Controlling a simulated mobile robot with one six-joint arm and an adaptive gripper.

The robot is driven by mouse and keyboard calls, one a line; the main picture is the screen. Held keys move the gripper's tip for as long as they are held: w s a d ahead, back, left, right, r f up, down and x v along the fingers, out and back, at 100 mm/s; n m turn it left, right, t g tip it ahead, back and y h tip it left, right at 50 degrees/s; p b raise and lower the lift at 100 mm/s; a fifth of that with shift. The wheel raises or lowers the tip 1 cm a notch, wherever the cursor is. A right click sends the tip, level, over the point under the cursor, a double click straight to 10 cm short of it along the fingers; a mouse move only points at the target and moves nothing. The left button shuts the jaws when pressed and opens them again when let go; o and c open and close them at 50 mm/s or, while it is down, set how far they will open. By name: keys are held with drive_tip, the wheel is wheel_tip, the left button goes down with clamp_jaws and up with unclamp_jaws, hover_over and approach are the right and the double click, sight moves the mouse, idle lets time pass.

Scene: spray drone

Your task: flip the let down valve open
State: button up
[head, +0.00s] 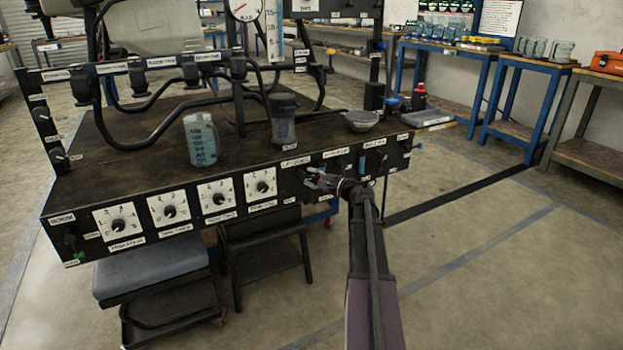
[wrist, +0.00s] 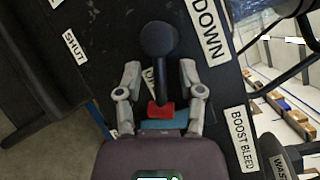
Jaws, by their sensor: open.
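The let down valve (wrist: 159,42) shows in the wrist view as a black lever with a round knob, beside a white label (wrist: 207,30) reading "DOWN". My gripper (wrist: 159,72) is open, with one grey finger on each side of the lever's stem. I cannot tell whether either finger touches it. In the head view my gripper (head: 318,181) is at the right part of the black bench's front panel, just below the label row; it hides the valve there. A "SHUT" label (wrist: 75,47) lies left of the lever.
The black bench (head: 130,165) carries a blue measuring jug (head: 201,140), a dark cup (head: 283,120) and a grey bowl (head: 361,121). Several white dials (head: 169,208) line the panel to the left. A "BOOST BLEED" label (wrist: 244,139) is right of my gripper.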

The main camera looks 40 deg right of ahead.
drive_tip(key=shift+c, duration=0.2)
clamp_jaws()
drive_tip(key=shift+r, duration=0.15)
drive_tip(key=shift+r+n+g+h+p, duration=0.35)
drive_tip(key=shift+n+p, duration=0.45)
drive_tip(key=shift+p, duration=0.4)
drive_tip(key=shift+d+r+n+g+h+p, duration=0.1)
drive_tip(key=shift+r+n+g+h+p, duration=0.2)
drive_tip(key=shift+n+p, duration=0.6)
drive_tip(key=shift+f+g, duration=0.15)
drive_tip(key=shift+g, duration=0.1)
